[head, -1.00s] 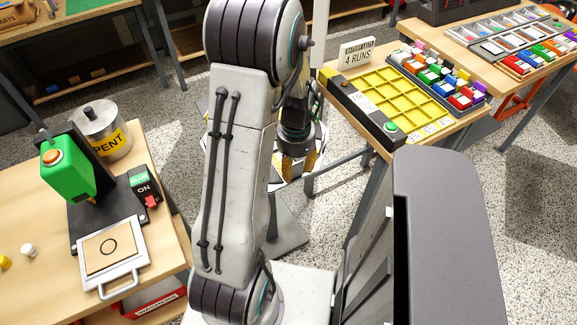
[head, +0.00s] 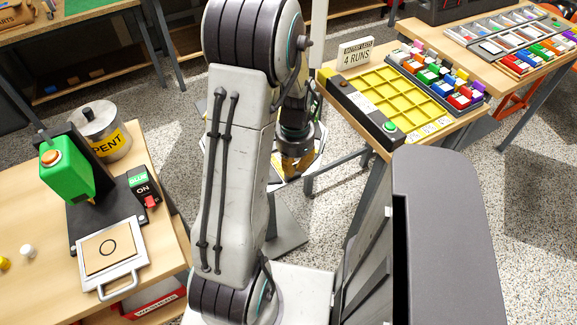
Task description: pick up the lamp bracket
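I cannot make out a lamp bracket in the head view. My gripper (head: 297,161) hangs pointing down past my arm, over a pale many-sided stand top (head: 313,166) in the middle of the floor. Its yellow and black fingers are small and partly hidden by my arm. I cannot tell whether they are open or shut, or whether anything is between them. My arm also covers much of the stand top.
At left a wooden bench (head: 160,240) bears a green press (head: 68,170), a framed plate (head: 109,256) and a "SPENT" can (head: 100,130). At right a table holds a yellow compartment tray (head: 388,98) and several coloured blocks. Speckled floor lies open at right.

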